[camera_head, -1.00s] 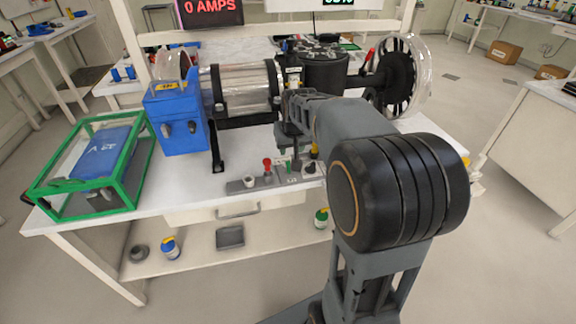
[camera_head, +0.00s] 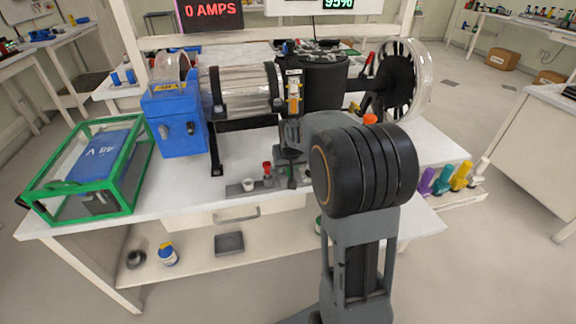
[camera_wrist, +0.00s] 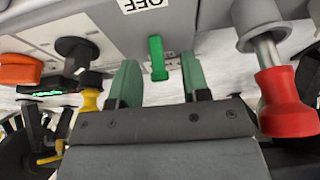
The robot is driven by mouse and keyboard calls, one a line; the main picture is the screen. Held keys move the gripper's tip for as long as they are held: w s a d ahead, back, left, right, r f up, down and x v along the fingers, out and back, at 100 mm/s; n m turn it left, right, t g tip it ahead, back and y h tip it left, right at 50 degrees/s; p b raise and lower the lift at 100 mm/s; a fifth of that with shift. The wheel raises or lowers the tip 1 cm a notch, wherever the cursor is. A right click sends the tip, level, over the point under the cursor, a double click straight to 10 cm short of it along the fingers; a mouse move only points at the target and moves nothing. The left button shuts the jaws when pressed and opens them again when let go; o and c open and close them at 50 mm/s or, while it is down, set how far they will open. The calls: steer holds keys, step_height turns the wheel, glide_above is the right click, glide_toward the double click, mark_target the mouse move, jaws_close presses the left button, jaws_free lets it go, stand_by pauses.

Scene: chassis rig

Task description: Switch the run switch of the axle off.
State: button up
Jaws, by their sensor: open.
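A small green lever (camera_wrist: 157,58) stands on the grey panel in the wrist view, near a white label (camera_wrist: 141,4) reading OFF upside down. I take it for the run switch. My gripper (camera_wrist: 160,80) is open, its two green fingers on either side of the lever with visible gaps. Whether they overlap it in depth I cannot tell. In the head view the control strip (camera_head: 240,187) lies at the bench's front edge. My arm hides part of it and the gripper is hard to make out there. The axle's flywheel (camera_head: 401,80) stands at the back right.
A red knob (camera_wrist: 283,100) stands close right of my gripper in the wrist view. A yellow-stemmed part (camera_wrist: 89,101), a black knob (camera_wrist: 77,49) and an orange knob (camera_wrist: 18,70) are left. A blue unit (camera_head: 176,123) and a green-framed case (camera_head: 43,204) occupy the bench's left.

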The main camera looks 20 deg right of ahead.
steer(key=shift+c, duration=0.4)
jaws_close()
